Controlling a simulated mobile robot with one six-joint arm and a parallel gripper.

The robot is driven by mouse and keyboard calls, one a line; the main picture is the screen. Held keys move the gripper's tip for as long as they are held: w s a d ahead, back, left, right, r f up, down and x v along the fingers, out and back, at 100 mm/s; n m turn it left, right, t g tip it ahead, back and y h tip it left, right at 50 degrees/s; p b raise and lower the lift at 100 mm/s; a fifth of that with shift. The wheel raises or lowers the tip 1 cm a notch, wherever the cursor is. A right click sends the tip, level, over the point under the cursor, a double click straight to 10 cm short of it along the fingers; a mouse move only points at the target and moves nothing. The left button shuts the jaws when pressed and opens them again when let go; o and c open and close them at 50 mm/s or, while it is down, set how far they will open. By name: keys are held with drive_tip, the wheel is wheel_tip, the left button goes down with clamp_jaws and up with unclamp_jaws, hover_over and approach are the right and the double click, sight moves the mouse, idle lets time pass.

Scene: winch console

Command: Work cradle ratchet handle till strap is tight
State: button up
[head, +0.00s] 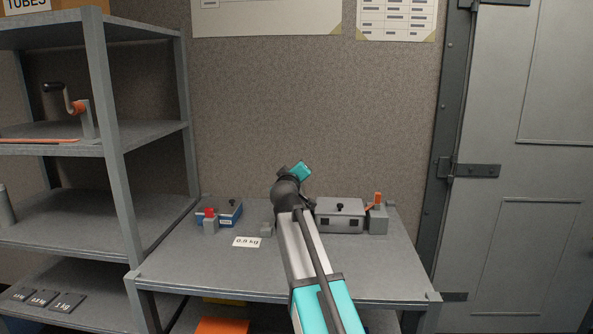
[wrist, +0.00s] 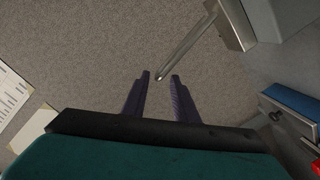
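A grey metal bar (wrist: 187,49) runs out of a grey housing (wrist: 231,22) in the wrist view and looks like the ratchet handle. My gripper (wrist: 159,76) is open, its two dark fingers apart. The bar's rounded end shows between the fingertips; I cannot tell whether it is between them or beyond, and no grip shows. In the head view my arm reaches over the table, hiding the fingers and the handle. A strap on the cradle cannot be made out.
On the table (head: 190,262) stand a blue box (head: 231,213) with a red-topped grey block (head: 210,221), a grey box (head: 340,216) with a black knob, and a grey block with an orange lever (head: 376,200). A shelf rack (head: 113,133) holding a crank (head: 76,105) is left.

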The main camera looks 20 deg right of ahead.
drive_tip(key=v, duration=1)
drive_tip(key=shift+s, duration=0.4)
drive_tip(key=shift+a+f, duration=0.1)
drive_tip(key=shift+a, duration=0.05)
